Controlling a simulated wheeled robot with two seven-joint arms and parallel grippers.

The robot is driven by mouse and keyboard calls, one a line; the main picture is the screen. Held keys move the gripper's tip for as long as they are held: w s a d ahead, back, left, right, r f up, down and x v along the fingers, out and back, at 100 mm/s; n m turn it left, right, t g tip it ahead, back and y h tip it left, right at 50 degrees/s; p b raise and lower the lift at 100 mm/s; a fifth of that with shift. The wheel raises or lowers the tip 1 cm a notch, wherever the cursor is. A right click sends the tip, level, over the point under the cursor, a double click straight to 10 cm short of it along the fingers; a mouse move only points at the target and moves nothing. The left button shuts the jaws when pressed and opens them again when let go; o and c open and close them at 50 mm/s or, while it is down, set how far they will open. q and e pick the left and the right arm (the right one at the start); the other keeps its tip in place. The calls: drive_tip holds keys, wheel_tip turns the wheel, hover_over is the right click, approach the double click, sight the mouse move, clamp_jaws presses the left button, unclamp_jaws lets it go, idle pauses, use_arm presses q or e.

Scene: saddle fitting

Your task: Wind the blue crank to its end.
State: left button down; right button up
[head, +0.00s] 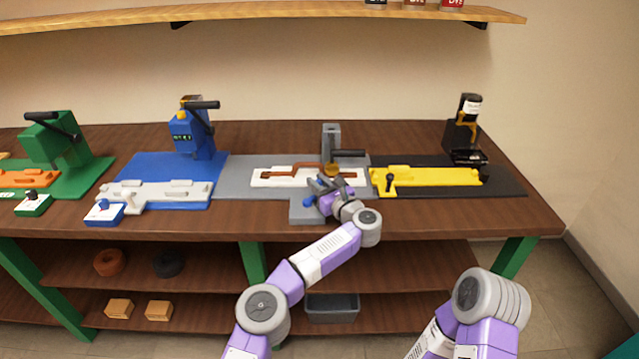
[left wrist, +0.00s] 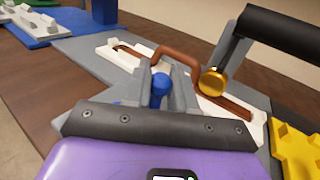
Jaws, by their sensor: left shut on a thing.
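The blue crank (head: 309,203) is at the front of the grey station's plate (head: 235,178). My left gripper (head: 318,190) reaches over it from the front and hides part of it. In the left wrist view, my left gripper (left wrist: 158,85) is shut on the crank's blue knob (left wrist: 160,80), one grey finger on each side. Right behind is a white bed (left wrist: 116,57) holding a brown bent rod (left wrist: 178,57). A gold round part (left wrist: 212,81) hangs over the bed under the grey post (head: 331,137). My right gripper is out of view.
A black lever (head: 348,153) sticks out right of the post. The blue station (head: 160,165) is to the left. The yellow bed (head: 430,177) on a black plate is close on the right. A small black knob (head: 389,180) stands there.

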use_arm(q)
drive_tip(key=shift+w+a+n+g+y, duration=0.15)
drive_tip(key=shift+n+g+y, duration=0.15)
drive_tip(key=shift+n+y, duration=0.15)
idle(0.4)
drive_tip(key=c, duration=1)
unclamp_jaws()
drive_tip(key=shift+p+v, duration=0.55)
drive_tip(key=shift+v, duration=3.25)
